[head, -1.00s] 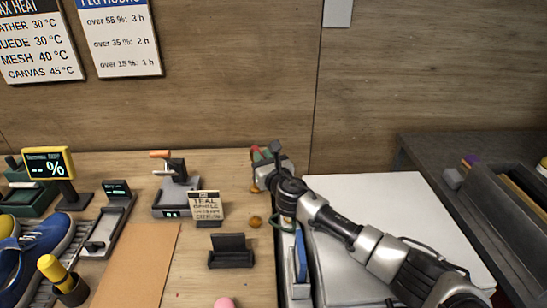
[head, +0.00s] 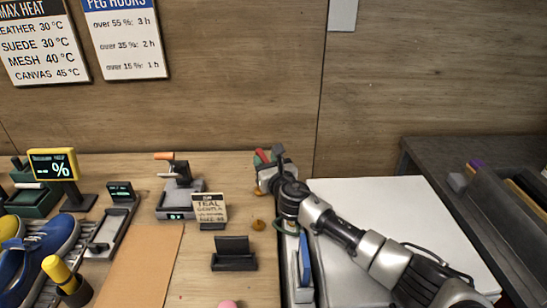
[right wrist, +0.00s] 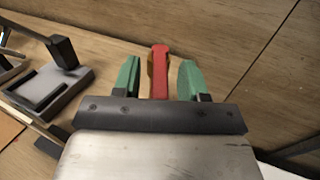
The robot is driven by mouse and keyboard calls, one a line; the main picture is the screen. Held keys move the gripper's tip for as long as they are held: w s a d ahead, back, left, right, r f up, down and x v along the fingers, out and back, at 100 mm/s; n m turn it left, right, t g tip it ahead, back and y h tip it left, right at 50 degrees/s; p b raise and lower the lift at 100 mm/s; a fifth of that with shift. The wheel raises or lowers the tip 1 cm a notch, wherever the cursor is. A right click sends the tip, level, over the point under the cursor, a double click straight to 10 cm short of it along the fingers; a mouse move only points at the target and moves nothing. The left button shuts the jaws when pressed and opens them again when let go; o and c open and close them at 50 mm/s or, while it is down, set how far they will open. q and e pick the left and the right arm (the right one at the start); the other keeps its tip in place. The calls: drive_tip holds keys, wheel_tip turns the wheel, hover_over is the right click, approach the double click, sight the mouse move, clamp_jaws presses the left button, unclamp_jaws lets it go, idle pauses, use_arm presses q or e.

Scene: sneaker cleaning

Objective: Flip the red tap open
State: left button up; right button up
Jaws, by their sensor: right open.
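The red tap (right wrist: 159,72) shows in the right wrist view as a red lever between the two green fingertips of my right gripper (right wrist: 160,80). The fingers stand apart on either side of it, with a gap to the right finger; a small brass-coloured part shows by its left side. In the head view the red tap (head: 262,157) is a small red patch at the back of the table, mostly hidden by my right gripper (head: 270,165). The left gripper is not in view.
A black holder (head: 233,254) stands in front. The wooden wall (head: 230,90) is close behind the tap. A white board (head: 390,200) lies under my right arm.

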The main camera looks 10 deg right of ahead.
sight(267, 161)
wheel_tip(267, 161, up, 4)
drive_tip(key=shift+w+r+p, duration=0.1)
drive_tip(key=shift+r+p, duration=0.15)
drive_tip(key=shift+p, duration=0.35)
drive_tip(key=s+d+r, duration=0.6)
drive_tip(key=s+d, duration=0.1)
drive_tip(key=d, duration=0.2)
drive_tip(key=shift+d+r+p, duration=0.25)
drive_tip(key=shift+d+p, duration=0.05)
drive_tip(key=shift+p, duration=0.05)
drive_tip(key=shift+w, duration=0.1)
drive_tip(key=shift+c, duration=0.3)
